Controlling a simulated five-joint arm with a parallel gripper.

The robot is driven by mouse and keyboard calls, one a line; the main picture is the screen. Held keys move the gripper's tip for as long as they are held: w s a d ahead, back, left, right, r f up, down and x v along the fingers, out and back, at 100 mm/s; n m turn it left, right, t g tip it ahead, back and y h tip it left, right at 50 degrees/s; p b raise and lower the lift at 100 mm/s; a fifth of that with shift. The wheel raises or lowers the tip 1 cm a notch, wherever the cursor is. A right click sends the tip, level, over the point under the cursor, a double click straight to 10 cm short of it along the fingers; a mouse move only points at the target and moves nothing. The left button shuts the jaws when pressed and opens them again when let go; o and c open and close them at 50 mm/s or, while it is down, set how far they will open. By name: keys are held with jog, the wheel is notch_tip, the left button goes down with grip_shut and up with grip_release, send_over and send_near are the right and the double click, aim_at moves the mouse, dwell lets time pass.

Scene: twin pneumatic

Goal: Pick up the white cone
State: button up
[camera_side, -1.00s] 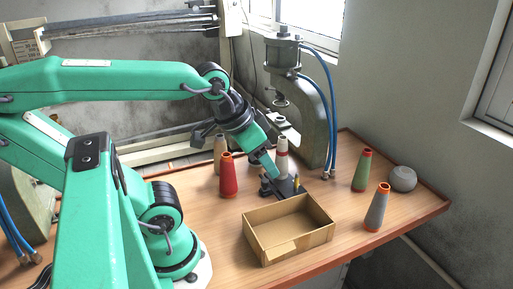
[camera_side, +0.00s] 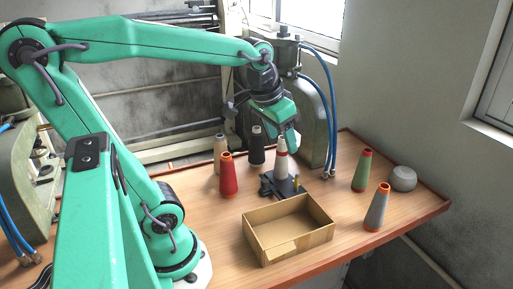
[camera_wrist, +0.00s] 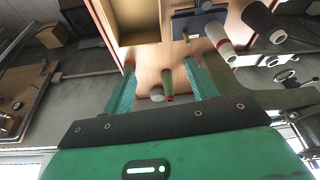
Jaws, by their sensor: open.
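The white cone (camera_side: 281,171) stands upright with a red band near its top, by a dark fixture on the table. In the wrist view the white cone (camera_wrist: 222,46) lies to the right of the right finger, outside the jaws. My gripper (camera_side: 291,147) is at the height of the cone's upper part in the side view, overlapping its right side in the picture; I cannot tell whether they touch. In the wrist view my gripper (camera_wrist: 160,88) has its two green fingers wide apart, with nothing held between them.
A black cone (camera_side: 257,150), a tan cone (camera_side: 220,158) and a red cone (camera_side: 228,178) stand to the left. An open cardboard box (camera_side: 262,250) is in front. A green cone (camera_side: 362,172), a grey cone (camera_side: 376,212) and a grey lump (camera_side: 403,179) stand right. A press (camera_side: 318,125) rises behind.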

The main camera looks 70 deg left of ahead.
jog(key=w+a+f+n+g, duration=0.2)
jog(key=w+a+f, duration=0.1)
jog(key=w+a, duration=0.45)
jog(key=n+g, duration=0.1)
jog(key=g, duration=0.1)
send_over(282, 147)
jog(key=a, duration=0.2)
notch_tip(282, 147, down, 6)
jog(key=shift+w+d+h, duration=0.25)
jog(key=shift+w+h, duration=0.05)
jog(key=shift+w, duration=0.1)
jog(key=shift+f, duration=1.25)
jog(key=shift+f, duration=0.1)
jog(key=shift+d+f, duration=0.1)
jog(key=shift+f, duration=2.45)
